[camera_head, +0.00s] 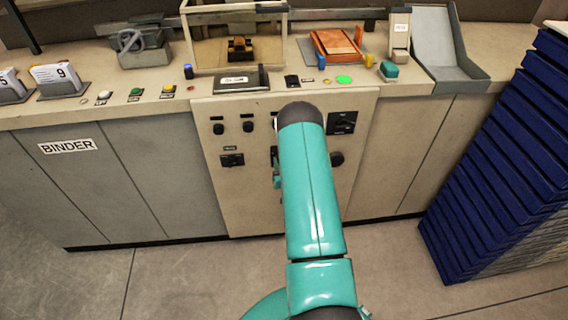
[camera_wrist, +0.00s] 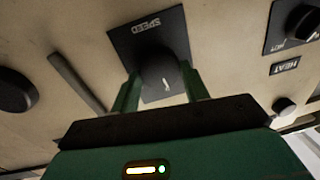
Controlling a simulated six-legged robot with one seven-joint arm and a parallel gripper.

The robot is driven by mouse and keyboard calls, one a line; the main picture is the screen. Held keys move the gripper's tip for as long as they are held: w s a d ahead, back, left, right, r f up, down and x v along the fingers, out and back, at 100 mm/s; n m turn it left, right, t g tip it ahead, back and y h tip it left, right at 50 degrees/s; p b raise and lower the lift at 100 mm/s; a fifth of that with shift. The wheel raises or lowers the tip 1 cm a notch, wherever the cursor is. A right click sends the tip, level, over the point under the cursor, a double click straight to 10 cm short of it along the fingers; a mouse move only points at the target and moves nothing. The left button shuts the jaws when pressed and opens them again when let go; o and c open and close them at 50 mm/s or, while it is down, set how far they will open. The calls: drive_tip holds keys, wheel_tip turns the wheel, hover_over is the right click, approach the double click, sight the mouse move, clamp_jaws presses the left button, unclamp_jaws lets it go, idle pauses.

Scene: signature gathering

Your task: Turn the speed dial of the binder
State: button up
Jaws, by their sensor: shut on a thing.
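The speed dial (camera_wrist: 158,72) is a round black knob on a black square plate marked SPEED, on the beige front panel of the binder (camera_head: 230,185). In the wrist view the plate appears upside down. My gripper (camera_wrist: 158,88) has one green finger on each side of the knob and is shut on it. In the head view my teal arm covers the speed dial and most of my gripper; only a small part of the gripper shows at the arm's left edge.
A heat dial (camera_wrist: 304,22) and a small knob (camera_wrist: 284,106) sit to the right in the wrist view, and a large black knob (camera_wrist: 14,92) to the left. A stack of blue crates (camera_head: 500,150) stands at the right. Open floor (camera_head: 130,280) lies in front.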

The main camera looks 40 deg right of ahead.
drive_tip(key=n, duration=0.5)
drive_tip(key=n+g, duration=0.1)
drive_tip(key=n, duration=0.3)
drive_tip(key=shift+a+n, duration=0.2)
drive_tip(key=shift+n, duration=0.2)
idle(0.4)
drive_tip(key=o, duration=1)
drive_tip(key=v, duration=1.3)
drive_tip(key=shift+s+a, duration=0.2)
drive_tip(key=shift+a, duration=0.1)
drive_tip(key=shift+w, duration=0.1)
